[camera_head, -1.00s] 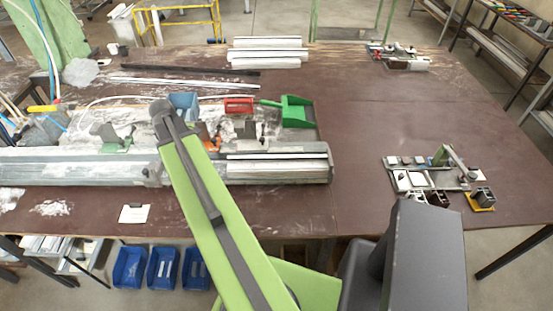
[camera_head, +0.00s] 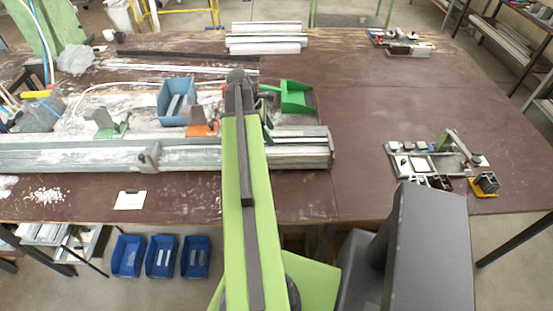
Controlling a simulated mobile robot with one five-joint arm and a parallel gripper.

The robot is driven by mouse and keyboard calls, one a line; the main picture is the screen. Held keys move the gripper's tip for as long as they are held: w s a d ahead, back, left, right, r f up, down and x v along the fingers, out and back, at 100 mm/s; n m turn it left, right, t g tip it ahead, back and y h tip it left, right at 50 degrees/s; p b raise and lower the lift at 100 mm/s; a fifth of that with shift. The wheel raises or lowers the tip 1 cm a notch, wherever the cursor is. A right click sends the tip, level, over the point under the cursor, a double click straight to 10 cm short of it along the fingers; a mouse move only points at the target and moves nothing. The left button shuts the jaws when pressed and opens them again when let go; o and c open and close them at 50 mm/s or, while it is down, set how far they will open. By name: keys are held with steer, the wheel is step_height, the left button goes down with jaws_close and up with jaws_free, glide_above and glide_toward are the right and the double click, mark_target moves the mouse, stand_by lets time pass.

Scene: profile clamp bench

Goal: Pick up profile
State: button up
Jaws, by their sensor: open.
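Several pale aluminium profiles (camera_head: 265,47) lie stacked side by side at the back middle of the brown table. A long grey clamp bench (camera_head: 70,155) runs along the front left of the table, with clamps on it. A profile-like bar (camera_head: 290,146) lies along its right end. My green arm rises from the bottom middle and crosses in front of the bench. Its dark upper end stands below the stacked profiles in the picture. My gripper cannot be made out; the arm hides whatever is behind it.
A blue bin (camera_head: 178,101), a green scoop (camera_head: 291,97) and an orange clamp (camera_head: 203,130) sit behind the bench. Small fixtures (camera_head: 435,163) stand at the right, others (camera_head: 400,42) at the back right. The table's right middle (camera_head: 370,100) is clear.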

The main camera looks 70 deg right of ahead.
steer(key=b, duration=0.3)
glide_above(277, 149)
steer(key=w, duration=0.2)
steer(key=f, duration=0.4)
steer(key=shift+s+a+f, duration=0.1)
steer(key=shift+s, duration=0.15)
steer(key=shift+s+f, duration=0.15)
steer(key=b+x, duration=0.5)
steer(key=shift+w+a+f, duration=0.2)
steer(key=shift+w, duration=0.15)
steer(key=shift+s, duration=0.1)
steer(key=shift+r, duration=0.15)
jaws_close()
